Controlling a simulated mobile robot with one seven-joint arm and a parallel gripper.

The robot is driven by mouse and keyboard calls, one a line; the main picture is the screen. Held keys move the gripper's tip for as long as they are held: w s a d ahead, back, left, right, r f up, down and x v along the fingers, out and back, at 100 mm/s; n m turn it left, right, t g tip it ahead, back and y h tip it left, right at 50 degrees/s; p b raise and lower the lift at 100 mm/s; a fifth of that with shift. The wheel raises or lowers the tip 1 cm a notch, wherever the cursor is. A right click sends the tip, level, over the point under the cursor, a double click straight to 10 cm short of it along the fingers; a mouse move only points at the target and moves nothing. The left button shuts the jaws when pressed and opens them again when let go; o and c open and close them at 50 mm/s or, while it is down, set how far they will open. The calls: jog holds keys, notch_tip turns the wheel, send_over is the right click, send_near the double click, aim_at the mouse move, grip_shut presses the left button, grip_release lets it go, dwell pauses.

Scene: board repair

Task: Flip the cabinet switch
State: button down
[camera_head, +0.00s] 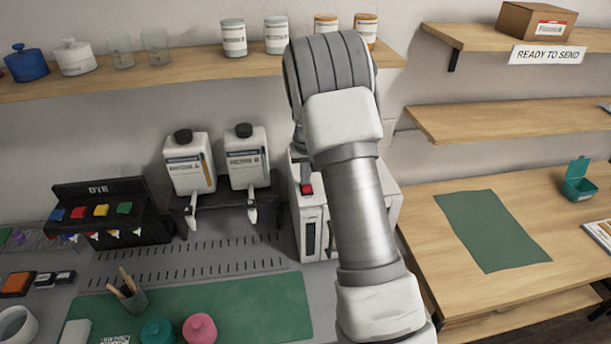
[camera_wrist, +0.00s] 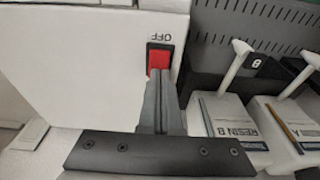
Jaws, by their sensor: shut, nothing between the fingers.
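The cabinet is a white box (camera_head: 311,222) on the bench, partly hidden behind my arm in the head view; its white face (camera_wrist: 75,65) fills the left of the wrist view. Its red rocker switch (camera_head: 307,189) sits in a black frame on that face. In the wrist view the switch (camera_wrist: 158,59) has an upside-down "OFF" label beside it. My gripper (camera_wrist: 160,76) is shut and empty. Its fingertips overlap the lower edge of the switch in the wrist view; I cannot tell whether they touch it.
Two white resin bottles (camera_head: 190,163) stand on a dark dispenser (camera_head: 230,201) left of the cabinet. They also show at the right of the wrist view (camera_wrist: 230,119). A wooden shelf (camera_head: 185,72) with jars runs above. A green mat (camera_head: 255,306) lies in front.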

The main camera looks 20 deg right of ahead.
jog(key=shift+w+f+g+p, duration=0.2)
jog(key=shift+g+p, duration=0.2)
jog(key=shift+p, duration=0.05)
jog(key=shift+f, duration=0.1)
jog(key=shift+s, duration=0.1)
jog(key=shift+s+f, duration=0.1)
jog(key=shift+s, duration=0.05)
jog(key=shift+s+a+b, duration=0.2)
jog(key=shift+s+b, duration=0.3)
jog(key=shift+s, duration=0.25)
jog(key=shift+r+p, duration=0.3)
jog(key=shift+r, duration=0.1)
notch_tip(320, 180, up, 13)
jog(key=s, duration=0.2)
jog(key=shift+s+a+r, duration=0.2)
jog(key=shift+s, duration=0.05)
